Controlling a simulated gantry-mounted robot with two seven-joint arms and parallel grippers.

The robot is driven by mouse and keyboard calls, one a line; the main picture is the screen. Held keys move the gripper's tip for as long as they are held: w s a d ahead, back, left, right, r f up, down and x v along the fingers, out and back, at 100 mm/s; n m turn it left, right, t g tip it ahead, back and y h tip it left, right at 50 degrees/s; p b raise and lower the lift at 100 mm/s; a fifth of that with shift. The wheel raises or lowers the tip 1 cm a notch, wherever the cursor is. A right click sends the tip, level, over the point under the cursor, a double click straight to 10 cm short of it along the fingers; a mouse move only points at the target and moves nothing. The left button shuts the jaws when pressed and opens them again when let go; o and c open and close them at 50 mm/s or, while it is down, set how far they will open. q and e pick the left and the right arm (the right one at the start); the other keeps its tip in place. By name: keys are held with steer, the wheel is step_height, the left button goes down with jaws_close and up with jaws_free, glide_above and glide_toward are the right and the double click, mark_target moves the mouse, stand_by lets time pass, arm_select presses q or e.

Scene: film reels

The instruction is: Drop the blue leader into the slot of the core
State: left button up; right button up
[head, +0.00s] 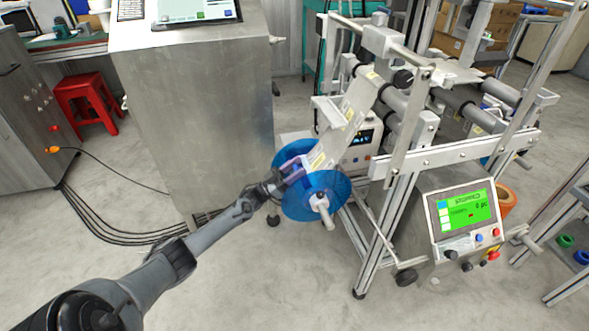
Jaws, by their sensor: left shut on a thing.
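A pale film web with yellow labels (350,109) runs down from the machine's rollers to the front of a translucent blue reel (328,186). The blue leader (294,165) looks like the bluish lower end of this web, in front of the reel's upper left. My left gripper (283,179) is shut on the blue leader, and its fingers partly hide it. The core (318,201) is at the reel's middle, to the lower right of my gripper, with a pale handle sticking out. Its slot is too small to make out. My right gripper is not in view.
The machine's metal frame (374,235) and a control box with a green screen (464,212) stand right of the reel. A large grey cabinet (198,115) stands behind and left. A red stool (87,104) is farther left. The floor in front is clear.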

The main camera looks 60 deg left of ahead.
arm_select(q)
steer(key=shift+f, duration=0.2)
steer(key=o, duration=1.2)
steer(key=shift+w+d, duration=0.1)
steer(key=shift+o, duration=0.2)
steer(key=shift+r, duration=0.1)
steer(key=shift+s+a+f, duration=0.25)
steer(key=shift+s, duration=0.15)
steer(key=p+v, duration=0.1)
steer(key=v, duration=0.9)
